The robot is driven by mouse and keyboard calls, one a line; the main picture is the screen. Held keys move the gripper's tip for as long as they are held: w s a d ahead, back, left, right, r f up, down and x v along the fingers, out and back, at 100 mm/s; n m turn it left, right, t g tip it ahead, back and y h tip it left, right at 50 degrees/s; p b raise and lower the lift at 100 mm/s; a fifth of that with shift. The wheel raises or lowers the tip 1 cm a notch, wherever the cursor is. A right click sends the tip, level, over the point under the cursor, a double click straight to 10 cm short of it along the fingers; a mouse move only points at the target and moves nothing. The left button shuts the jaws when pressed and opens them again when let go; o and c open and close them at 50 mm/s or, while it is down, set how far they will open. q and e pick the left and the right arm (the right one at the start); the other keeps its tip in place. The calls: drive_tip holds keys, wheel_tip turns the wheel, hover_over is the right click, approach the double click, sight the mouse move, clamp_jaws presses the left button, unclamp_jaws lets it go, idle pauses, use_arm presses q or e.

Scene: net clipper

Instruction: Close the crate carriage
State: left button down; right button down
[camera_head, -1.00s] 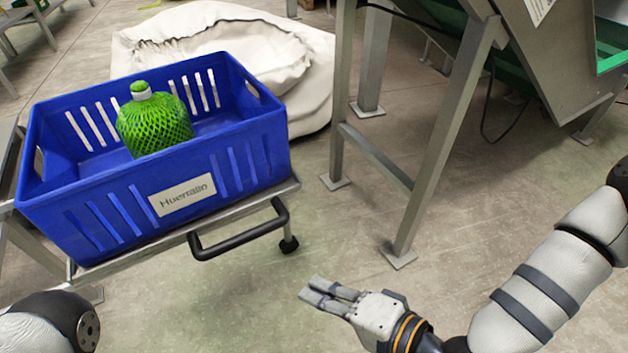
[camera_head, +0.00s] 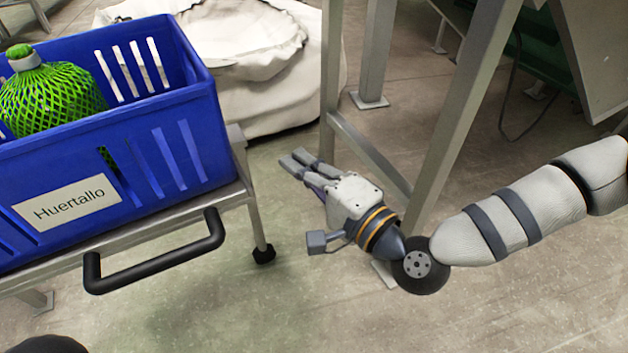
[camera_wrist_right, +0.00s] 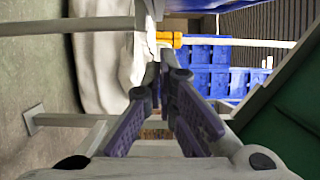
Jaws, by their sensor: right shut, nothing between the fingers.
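The crate carriage (camera_head: 243,188) is a grey metal frame at the left of the head view, with a black bar handle (camera_head: 160,266) on its front. A blue crate (camera_head: 205,125) labelled "Huertallo" sits on it. The crate holds a green netted bundle (camera_head: 55,95) with a pale top. My right gripper (camera_head: 293,160) is shut and empty, in the air to the right of the carriage and apart from the handle. Its fingers (camera_wrist_right: 153,75) also show in the right wrist view. My left gripper is out of view; only a dark arm piece shows at bottom left.
A large white sack (camera_head: 265,75) lies on the floor behind the crate. Metal machine legs (camera_head: 455,110) stand just behind and right of my right gripper. Bare floor (camera_head: 280,310) lies in front. The right wrist view shows blue slatted crates (camera_wrist_right: 208,72) further off.

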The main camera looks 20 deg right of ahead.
drive_tip(key=shift+w+a+b, duration=0.2)
drive_tip(key=shift+w+a, duration=0.15)
drive_tip(key=shift+a, duration=0.55)
drive_tip(key=shift+w+a+b, duration=0.2)
drive_tip(key=shift+w+a, duration=0.1)
drive_tip(key=shift+a, duration=0.55)
drive_tip(key=shift+w+a+b, duration=0.2)
drive_tip(key=shift+w+a, duration=0.15)
drive_tip(key=shift+a, duration=0.55)
